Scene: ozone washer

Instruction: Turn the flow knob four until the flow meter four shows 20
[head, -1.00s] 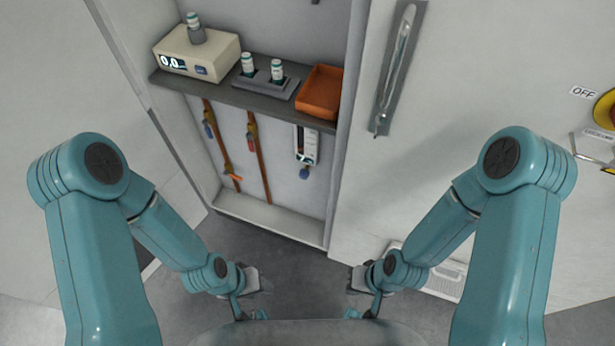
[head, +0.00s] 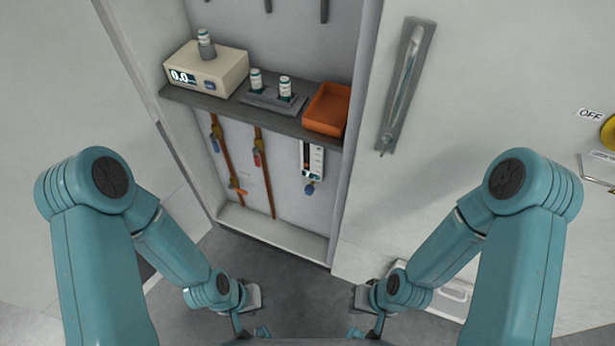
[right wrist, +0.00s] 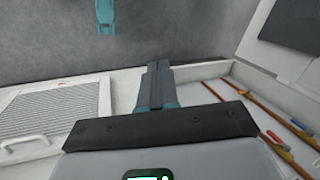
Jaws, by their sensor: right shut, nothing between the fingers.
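A flow meter (head: 312,160) with a white scale is mounted on the cabinet's back wall, below the shelf at its right side. A blue knob (head: 310,189) sits at its lower end. The reading is too small to tell, and I see no number label. My right gripper (head: 356,333) hangs low in front of the cabinet, apart from the knob. In the right wrist view its fingers (right wrist: 157,84) are together and empty. My left gripper (head: 254,332) is also low and away from the meter; its opening cannot be made out.
The shelf (head: 222,104) carries a beige scale (head: 206,71) reading 0.0, small bottles in a grey holder (head: 272,100) and an orange tray (head: 327,109). Copper pipes (head: 264,172) with valve handles run left of the meter. A door handle (head: 405,85) stands at the right. The floor before the cabinet is clear.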

